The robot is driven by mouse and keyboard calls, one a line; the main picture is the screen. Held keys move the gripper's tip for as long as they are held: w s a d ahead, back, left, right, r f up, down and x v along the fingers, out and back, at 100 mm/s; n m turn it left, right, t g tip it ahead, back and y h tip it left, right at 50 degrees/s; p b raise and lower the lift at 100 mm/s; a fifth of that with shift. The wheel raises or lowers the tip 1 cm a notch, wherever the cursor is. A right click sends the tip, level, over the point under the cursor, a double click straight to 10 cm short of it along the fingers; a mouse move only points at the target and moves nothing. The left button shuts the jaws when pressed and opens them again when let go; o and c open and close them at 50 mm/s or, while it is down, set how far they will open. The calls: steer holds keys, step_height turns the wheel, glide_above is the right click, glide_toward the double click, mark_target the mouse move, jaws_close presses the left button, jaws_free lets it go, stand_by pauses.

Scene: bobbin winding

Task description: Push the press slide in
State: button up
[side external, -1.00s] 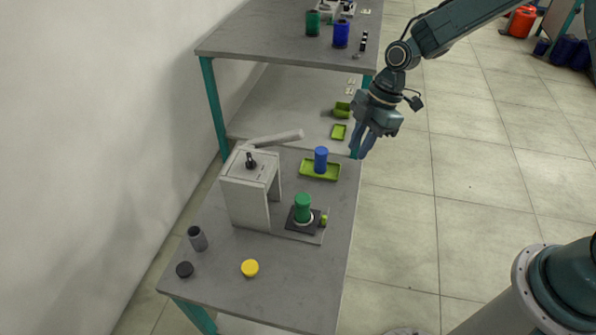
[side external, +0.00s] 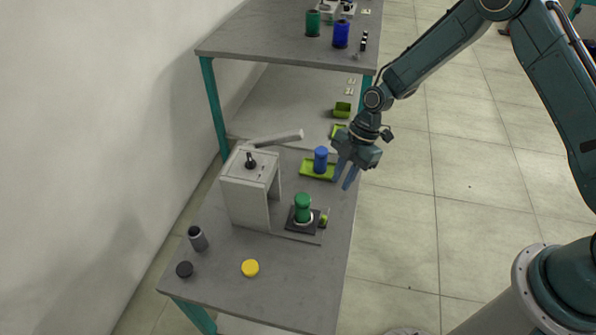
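The press (side external: 245,197) is a grey box-like frame with a lever on top, standing on the grey table. Its slide (side external: 303,221) is a dark plate at the right of the frame, out from under it, with a small yellow-green knob (side external: 323,220) at its right end. A green bobbin (side external: 303,205) stands upright on the slide. My gripper (side external: 347,183) hangs above the table's right edge, up and to the right of the slide and apart from it. Its two fingers are spread, with nothing seen between them.
A blue spool (side external: 321,160) stands in a green tray (side external: 309,175) just left of my gripper. A grey cylinder (side external: 198,239), a black cap (side external: 184,269) and a yellow cap (side external: 250,268) sit at the table's near left. The table's front right is clear.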

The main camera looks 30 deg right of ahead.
mark_target(325, 216)
steer(key=x, duration=1.2)
steer(key=shift+f, duration=0.3)
jaws_close()
